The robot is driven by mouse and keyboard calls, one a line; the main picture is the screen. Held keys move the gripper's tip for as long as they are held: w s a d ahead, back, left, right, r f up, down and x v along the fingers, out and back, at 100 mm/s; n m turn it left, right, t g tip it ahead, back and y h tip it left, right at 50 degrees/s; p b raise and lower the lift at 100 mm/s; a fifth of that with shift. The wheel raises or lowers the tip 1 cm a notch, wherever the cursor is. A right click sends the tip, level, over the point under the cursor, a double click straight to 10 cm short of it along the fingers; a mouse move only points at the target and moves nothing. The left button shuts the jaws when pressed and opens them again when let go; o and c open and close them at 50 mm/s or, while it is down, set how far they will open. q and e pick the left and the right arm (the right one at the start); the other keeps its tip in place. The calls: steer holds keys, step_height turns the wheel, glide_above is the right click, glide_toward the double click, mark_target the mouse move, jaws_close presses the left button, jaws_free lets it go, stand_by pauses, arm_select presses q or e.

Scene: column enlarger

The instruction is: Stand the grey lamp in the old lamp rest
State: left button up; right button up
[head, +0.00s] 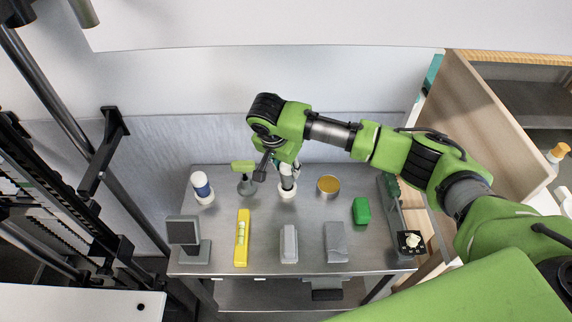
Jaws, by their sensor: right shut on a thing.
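My right gripper (287,172) reaches down over the back middle of the metal table, shut on a grey lamp (287,183) with a pale upper part and a dark band. The lamp is roughly upright and partly hidden by the fingers. Its lower end is at a white round rest (287,194); I cannot tell whether it is seated or just above. A white lamp with a blue band (201,184) stands in another white round rest (206,200) at the back left. I cannot tell which rest is the old lamp rest. My left gripper is not in view.
On the table (265,211) are a green-topped tool (243,166), an amber-topped tin (328,185), a green block (361,211), a yellow level (242,238), grey blocks (289,244) (335,242) and a grey stand (184,231). Black rails rise at left; an open wooden cabinet (490,120) is at right.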

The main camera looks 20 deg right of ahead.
steer(key=shift+f, duration=1.35)
stand_by(0.3)
steer(key=o, duration=1.4)
steer(key=shift+o, duration=0.2)
steer(key=shift+r, duration=0.1)
steer(key=shift+p+v, duration=2.65)
steer(key=shift+p, duration=0.55)
steer(key=shift+p+v, duration=0.35)
steer(key=shift+v, duration=0.95)
steer(key=shift+a, duration=0.1)
